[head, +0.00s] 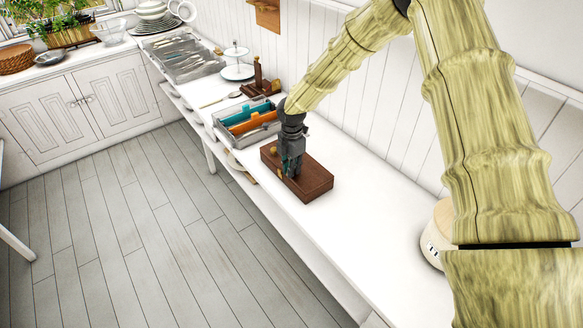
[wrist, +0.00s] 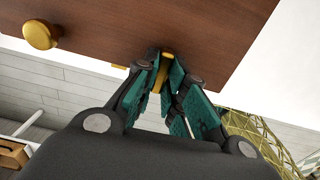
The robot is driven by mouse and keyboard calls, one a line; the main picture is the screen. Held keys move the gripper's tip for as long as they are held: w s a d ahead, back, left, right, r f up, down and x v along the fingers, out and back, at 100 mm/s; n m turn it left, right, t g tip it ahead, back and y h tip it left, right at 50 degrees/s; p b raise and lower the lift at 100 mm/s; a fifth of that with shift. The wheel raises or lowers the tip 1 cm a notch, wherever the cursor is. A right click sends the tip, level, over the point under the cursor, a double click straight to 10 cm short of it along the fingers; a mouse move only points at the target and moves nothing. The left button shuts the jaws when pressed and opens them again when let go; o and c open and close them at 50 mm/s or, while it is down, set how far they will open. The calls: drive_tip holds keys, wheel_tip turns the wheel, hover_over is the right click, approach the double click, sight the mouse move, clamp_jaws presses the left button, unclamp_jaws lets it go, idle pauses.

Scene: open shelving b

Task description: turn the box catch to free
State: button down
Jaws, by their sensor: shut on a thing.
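The brown wooden box (head: 316,183) lies on the white counter, and its dark reddish face fills the top of the wrist view (wrist: 220,30). My gripper (head: 291,172) reaches down to the box. In the wrist view my gripper (wrist: 164,68) has its green-padded fingers shut on the brass-yellow box catch (wrist: 166,73) near the box's lower edge. The fingers hide part of the catch, and I cannot tell which way it is turned. A round brass knob (wrist: 40,34) sits on the box to the left.
A grey divided tray (head: 232,138) with teal and orange items stands just behind the box. A cutlery tray (head: 185,58) and a tiered white stand (head: 237,70) are farther back. A round cream object (head: 436,240) is at the right. The counter between it and the box is clear.

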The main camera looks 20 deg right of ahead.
drive_tip(key=c, duration=1.5)
unclamp_jaws()
wheel_tip(320, 180, up, 12)
